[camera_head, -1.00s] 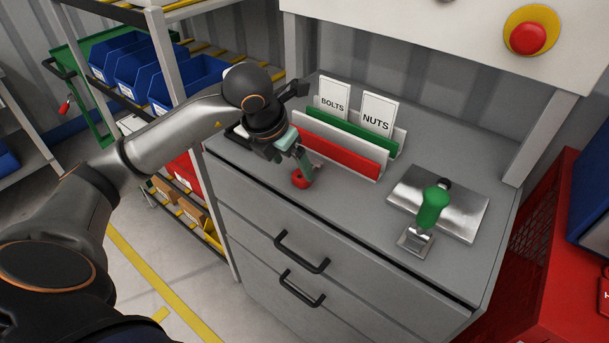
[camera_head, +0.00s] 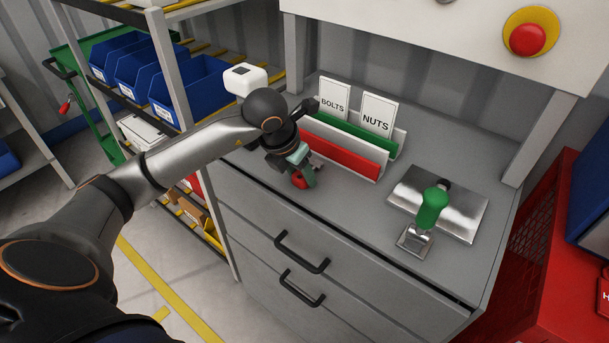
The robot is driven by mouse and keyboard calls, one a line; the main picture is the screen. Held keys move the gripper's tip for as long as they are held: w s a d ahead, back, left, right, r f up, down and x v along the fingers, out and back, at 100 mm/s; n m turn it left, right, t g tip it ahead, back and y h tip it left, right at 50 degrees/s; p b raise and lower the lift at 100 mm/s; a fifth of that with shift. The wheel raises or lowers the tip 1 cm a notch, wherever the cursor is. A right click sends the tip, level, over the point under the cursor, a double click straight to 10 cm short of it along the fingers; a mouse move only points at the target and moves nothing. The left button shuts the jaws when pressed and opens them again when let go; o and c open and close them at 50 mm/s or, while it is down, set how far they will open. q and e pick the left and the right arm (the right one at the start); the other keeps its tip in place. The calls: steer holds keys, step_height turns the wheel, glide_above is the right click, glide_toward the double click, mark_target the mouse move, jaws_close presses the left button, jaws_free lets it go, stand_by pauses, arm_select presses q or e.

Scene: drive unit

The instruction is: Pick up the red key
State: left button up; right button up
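The red key (camera_head: 299,180) is a small red, rounded thing at the front left of the grey cabinet top, below the red rack panel. My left gripper (camera_head: 302,177) reaches down to it from above. The other finger is mostly hidden by the gripper body, so I cannot tell whether the fingers are closed on the key. The gripper body covers part of the key. My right gripper is not in view.
A rack with red (camera_head: 342,158) and green panels and BOLTS and NUTS cards (camera_head: 378,114) stands just behind the gripper. A green-handled lever (camera_head: 432,208) on a metal plate is to the right. The cabinet top between them is clear.

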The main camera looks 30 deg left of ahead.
arm_select(q)
jaws_close()
steer(key=shift+r, duration=0.1)
stand_by(0.3)
